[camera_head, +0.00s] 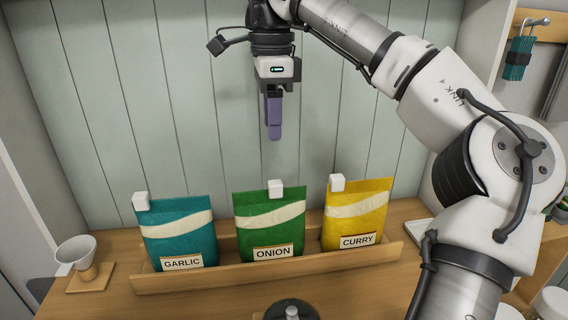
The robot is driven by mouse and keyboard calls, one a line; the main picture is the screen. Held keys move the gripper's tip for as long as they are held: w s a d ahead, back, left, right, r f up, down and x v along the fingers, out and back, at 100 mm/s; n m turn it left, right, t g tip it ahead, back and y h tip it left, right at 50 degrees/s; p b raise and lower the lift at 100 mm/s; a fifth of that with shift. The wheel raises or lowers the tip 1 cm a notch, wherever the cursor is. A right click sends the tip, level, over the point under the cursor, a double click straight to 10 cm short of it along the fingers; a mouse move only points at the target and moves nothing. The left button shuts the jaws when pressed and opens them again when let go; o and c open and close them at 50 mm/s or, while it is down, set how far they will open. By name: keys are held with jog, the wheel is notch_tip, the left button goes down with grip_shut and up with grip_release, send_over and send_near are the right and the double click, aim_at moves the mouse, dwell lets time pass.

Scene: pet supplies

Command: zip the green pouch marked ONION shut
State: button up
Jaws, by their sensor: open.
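The green pouch (271,222) marked ONION stands in the middle of a wooden tray, between two other pouches. A white block-shaped slider (276,189) sits on its top edge, a little right of the middle. A cream band crosses its front below the slider. My gripper (274,133) hangs pointing down above the green pouch, apart from it. Its purple fingers are seen nearly edge-on, one behind the other, and nothing shows between them. The gripper is open.
A teal GARLIC pouch (178,236) stands left and a yellow CURRY pouch (356,218) right, each with a white slider. The wooden tray (215,277) holds all three. A panelled wall (140,90) rises behind.

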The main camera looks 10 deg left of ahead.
aim_at(275, 182)
jog(key=f, duration=1.3)
jog(key=shift+w+f+b, duration=0.2)
jog(key=shift+w+b, duration=0.05)
jog(key=shift+b, duration=0.15)
grip_shut()
